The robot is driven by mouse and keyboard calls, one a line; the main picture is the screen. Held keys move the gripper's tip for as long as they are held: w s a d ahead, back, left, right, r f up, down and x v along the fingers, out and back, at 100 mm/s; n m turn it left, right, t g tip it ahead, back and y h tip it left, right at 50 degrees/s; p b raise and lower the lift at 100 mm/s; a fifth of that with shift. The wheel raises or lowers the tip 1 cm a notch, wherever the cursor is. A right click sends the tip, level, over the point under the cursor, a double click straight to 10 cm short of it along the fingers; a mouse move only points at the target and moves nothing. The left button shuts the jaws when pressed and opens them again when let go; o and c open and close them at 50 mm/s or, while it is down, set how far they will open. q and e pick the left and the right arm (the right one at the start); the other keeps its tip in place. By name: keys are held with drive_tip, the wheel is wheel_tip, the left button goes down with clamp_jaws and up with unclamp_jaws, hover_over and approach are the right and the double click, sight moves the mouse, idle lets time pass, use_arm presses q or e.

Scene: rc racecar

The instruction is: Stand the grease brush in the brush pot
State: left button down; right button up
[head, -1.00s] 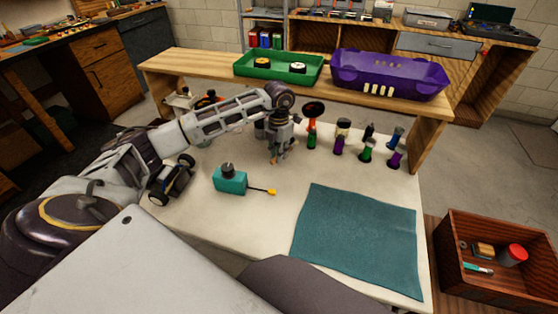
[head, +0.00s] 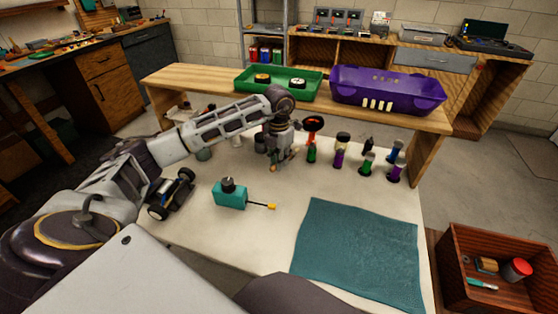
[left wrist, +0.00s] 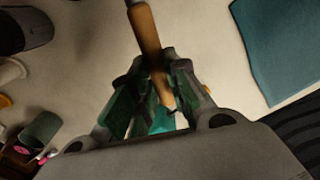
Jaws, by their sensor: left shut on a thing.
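My left gripper (head: 275,165) hangs over the back middle of the white bench top. In the left wrist view its fingers (left wrist: 160,105) are closed around the wooden handle of the grease brush (left wrist: 147,32). The handle runs up and away, with a grey end at the picture's top edge. In the head view the brush is too small to make out. A grey-green cup (head: 204,152) stands left of the gripper, and a dark cylinder (head: 261,144) is close beside it. I cannot tell which is the brush pot. My right gripper is out of view.
Several small bottles (head: 340,155) stand right of the gripper. A teal box (head: 230,199) with a yellow-tipped spout and a small car chassis (head: 172,193) are nearer. A teal mat (head: 358,250) lies front right. A raised shelf (head: 210,85) holds green and purple trays behind.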

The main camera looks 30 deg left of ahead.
use_arm(q)
drive_tip(key=shift+m, duration=0.3)
